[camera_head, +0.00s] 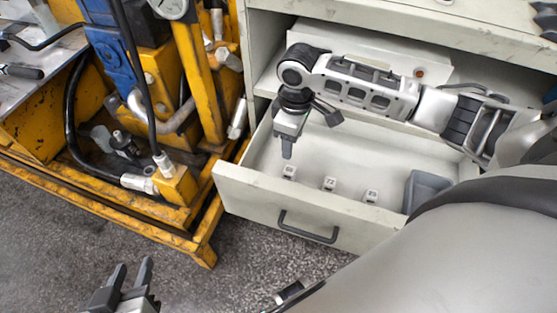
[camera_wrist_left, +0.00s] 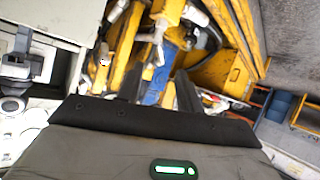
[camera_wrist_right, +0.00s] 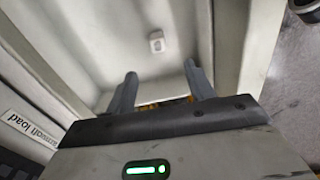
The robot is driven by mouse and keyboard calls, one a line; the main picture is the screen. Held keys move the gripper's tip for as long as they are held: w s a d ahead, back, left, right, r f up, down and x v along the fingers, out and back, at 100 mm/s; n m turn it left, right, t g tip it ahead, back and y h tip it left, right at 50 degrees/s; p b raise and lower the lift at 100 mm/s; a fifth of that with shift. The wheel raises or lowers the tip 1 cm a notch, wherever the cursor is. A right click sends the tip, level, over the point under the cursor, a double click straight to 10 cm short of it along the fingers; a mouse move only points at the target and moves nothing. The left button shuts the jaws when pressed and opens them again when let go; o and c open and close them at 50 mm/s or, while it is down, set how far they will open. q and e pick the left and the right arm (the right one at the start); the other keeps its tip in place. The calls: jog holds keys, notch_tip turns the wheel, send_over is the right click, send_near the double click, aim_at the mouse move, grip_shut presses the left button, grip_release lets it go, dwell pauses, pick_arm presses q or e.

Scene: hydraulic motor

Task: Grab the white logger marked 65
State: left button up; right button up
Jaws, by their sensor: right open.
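Three small white loggers stand in a row on the floor of the open drawer: a left one (camera_head: 289,171), a middle one (camera_head: 329,183) and a right one (camera_head: 371,196). Each has a dark marking on it that is too small to read, so I cannot tell which is 65. My right gripper (camera_head: 287,154) points down into the drawer, just above the left logger. In the right wrist view its fingers (camera_wrist_right: 161,90) are apart and empty, with one logger (camera_wrist_right: 156,41) beyond the fingertips. My left gripper (camera_head: 131,272) is open and empty over the floor, away from the drawer.
The drawer front (camera_head: 300,215) has a dark handle (camera_head: 308,228). A grey bin (camera_head: 426,189) sits in the drawer's right end. A yellow hydraulic frame (camera_head: 190,235) stands close on the left. The cabinet shelf lies behind my right arm.

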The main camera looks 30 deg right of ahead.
aim_at(291, 170)
jog(key=f+b, duration=0.1)
jog(key=f, duration=0.6)
jog(key=f+b, duration=0.1)
jog(key=f, duration=0.3)
jog(key=shift+w+d+b, duration=0.15)
jog(key=shift+w+b, duration=0.1)
jog(key=shift+b, duration=0.1)
notch_tip(291, 170, down, 5)
jog(key=shift+s+b, duration=0.15)
jog(key=shift+b, duration=0.7)
jog(key=shift+f, duration=0.1)
jog(key=c, duration=1)
pick_arm(q)
jog(key=f, duration=0.4)
jog(key=shift+w+d, duration=0.4)
pick_arm(e)
jog(key=shift+c, duration=0.3)
